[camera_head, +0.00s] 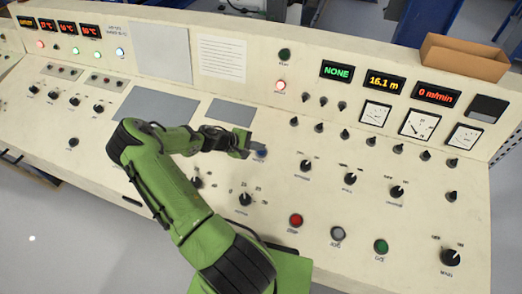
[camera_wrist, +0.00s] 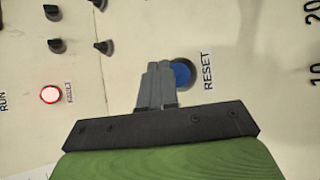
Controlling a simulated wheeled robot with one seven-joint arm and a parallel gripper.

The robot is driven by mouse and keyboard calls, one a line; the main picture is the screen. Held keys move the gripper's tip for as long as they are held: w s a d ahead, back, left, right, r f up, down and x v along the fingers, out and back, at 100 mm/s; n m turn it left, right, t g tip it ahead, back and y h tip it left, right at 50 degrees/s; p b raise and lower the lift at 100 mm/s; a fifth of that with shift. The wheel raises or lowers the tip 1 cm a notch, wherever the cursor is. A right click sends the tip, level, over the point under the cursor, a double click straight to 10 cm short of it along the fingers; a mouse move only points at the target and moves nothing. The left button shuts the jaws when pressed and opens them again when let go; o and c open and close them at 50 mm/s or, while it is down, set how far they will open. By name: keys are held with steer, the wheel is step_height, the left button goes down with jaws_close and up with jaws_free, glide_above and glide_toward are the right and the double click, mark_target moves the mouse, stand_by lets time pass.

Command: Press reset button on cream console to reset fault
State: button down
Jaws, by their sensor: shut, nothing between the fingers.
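The cream console (camera_head: 290,185) fills most of the head view. The blue reset button (camera_wrist: 183,75) sits in a dark ring, with the word RESET beside it in the wrist view. It also shows in the head view (camera_head: 261,154), just right of my fingertips. My gripper (camera_wrist: 160,67) is shut and empty, its fingers together. In the wrist view the fingertips overlap the left edge of the button's ring; I cannot tell whether they touch it. My gripper is near the console's middle in the head view (camera_head: 248,147). A red lamp labelled FAULT (camera_wrist: 51,95) is lit.
Dark knobs (camera_head: 305,166) stand up right of my gripper. Red (camera_head: 296,220), grey (camera_head: 338,233) and green (camera_head: 381,246) buttons lie nearer the front. Displays at the back read NONE (camera_head: 337,71), 16.1 m and 0 m/min. An open cardboard box (camera_head: 462,57) sits on the top right.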

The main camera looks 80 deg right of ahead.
stand_by(0.3)
steer(key=shift+d+f+b, duration=0.1)
steer(key=shift+f+b, duration=0.35)
steer(key=shift+d+f+b, duration=0.1)
steer(key=shift+f+b, duration=0.35)
stand_by(0.6)
steer(key=shift+a+r+p, duration=0.2)
steer(key=shift+r+p, duration=0.45)
steer(key=shift+r, duration=0.25)
steer(key=shift+r, duration=0.1)
steer(key=r+p, duration=0.2)
steer(key=a+r+p, duration=0.1)
steer(key=r, duration=0.1)
steer(key=shift+r+p, duration=0.35)
stand_by(0.6)
